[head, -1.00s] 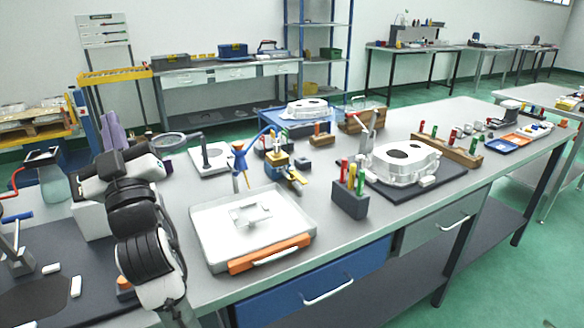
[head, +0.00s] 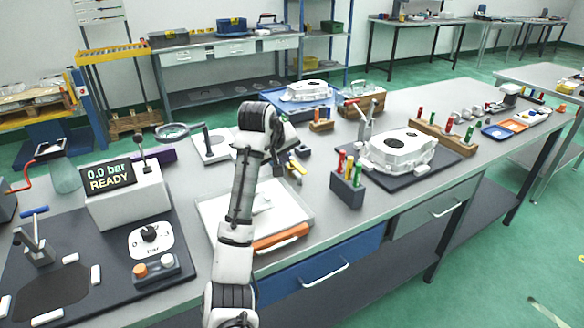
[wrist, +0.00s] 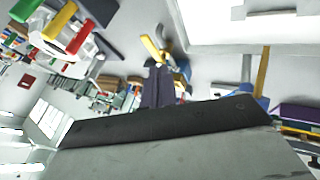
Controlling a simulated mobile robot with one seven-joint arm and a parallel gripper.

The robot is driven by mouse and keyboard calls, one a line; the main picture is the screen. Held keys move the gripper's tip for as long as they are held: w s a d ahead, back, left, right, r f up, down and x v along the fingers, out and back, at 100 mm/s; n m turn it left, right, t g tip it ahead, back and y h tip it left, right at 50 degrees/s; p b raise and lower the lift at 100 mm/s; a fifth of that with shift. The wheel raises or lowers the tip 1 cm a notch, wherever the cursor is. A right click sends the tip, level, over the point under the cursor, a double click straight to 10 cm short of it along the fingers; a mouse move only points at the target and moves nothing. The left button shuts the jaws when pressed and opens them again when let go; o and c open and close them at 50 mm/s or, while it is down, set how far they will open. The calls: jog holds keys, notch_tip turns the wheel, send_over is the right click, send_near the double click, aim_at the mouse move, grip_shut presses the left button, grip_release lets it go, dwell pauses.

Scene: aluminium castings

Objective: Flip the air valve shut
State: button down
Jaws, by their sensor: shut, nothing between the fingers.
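The air valve appears to be the small fitting with a yellow lever (head: 296,166) behind the white tray. My arm hides most of its body in the head view. In the wrist view the yellow lever (wrist: 151,48) lies just beyond the fingertips, beside a grey and blue body. My gripper (wrist: 157,72) is shut and empty, its dark fingers pointing towards the lever. I cannot tell whether they touch it. The lever's exact setting is unclear.
A white tray (head: 303,212) with an orange handle lies under my arm. A block of coloured-handled tools (head: 347,190) and a white casting (head: 397,150) stand to the right. At left is a box with a display (head: 108,177) reading 0.0 bar READY.

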aim_at(298, 167)
jog(key=shift+f, duration=0.15)
jog(key=p+x, duration=0.2)
jog(key=x, duration=0.7)
jog(key=shift+w+f+p, duration=0.25)
jog(key=shift+f+p, duration=0.1)
jog(key=shift+d, duration=0.25)
